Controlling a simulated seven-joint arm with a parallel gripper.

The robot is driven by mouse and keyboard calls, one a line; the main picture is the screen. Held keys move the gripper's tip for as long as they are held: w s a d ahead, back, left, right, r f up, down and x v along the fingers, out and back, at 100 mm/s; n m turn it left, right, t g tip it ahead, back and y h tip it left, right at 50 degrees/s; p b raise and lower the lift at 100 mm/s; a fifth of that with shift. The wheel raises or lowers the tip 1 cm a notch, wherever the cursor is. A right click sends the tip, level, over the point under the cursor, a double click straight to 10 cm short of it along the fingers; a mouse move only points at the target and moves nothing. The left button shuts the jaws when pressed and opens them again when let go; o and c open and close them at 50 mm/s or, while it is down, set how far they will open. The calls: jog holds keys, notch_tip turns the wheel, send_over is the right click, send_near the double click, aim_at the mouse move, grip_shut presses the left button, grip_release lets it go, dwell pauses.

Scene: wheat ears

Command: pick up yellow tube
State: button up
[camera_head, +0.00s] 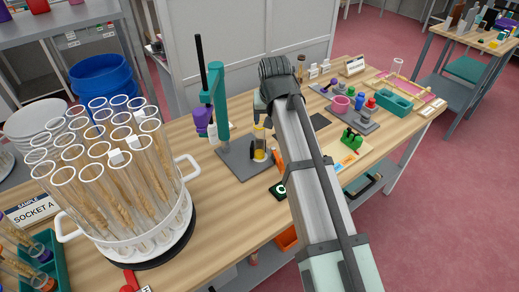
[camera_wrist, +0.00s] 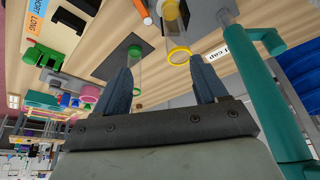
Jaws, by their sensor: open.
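The yellow tube (camera_head: 259,146) stands upright on a grey plate by the teal stand, a clear tube with yellow in its lower part. In the wrist view its yellow-rimmed mouth (camera_wrist: 180,56) faces me, between the fingers in the picture and nearer the right one. My gripper (camera_wrist: 164,68) is open, with nothing held between its fingers. In the head view my wrist (camera_head: 277,82) is above and slightly right of the tube, and my fingers are hard to make out. I cannot tell whether the fingertips are level with the rim.
The teal stand (camera_head: 220,105) rises close left of the tube; it is at the right in the wrist view (camera_wrist: 268,90). A green-rimmed clear tube (camera_wrist: 134,54) appears near the left finger. A large rack (camera_head: 150,238) of wheat tubes stands at the left.

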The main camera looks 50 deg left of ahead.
aim_at(259, 133)
jog(key=a+f, duration=0.2)
jog(key=f, duration=0.1)
jog(key=a+f, duration=0.2)
jog(key=f, duration=0.2)
jog(key=a+f, duration=0.2)
jog(key=f, duration=0.2)
jog(key=shift+w+a+f, duration=0.1)
jog(key=shift+w, duration=0.15)
jog(key=c, duration=1.3)
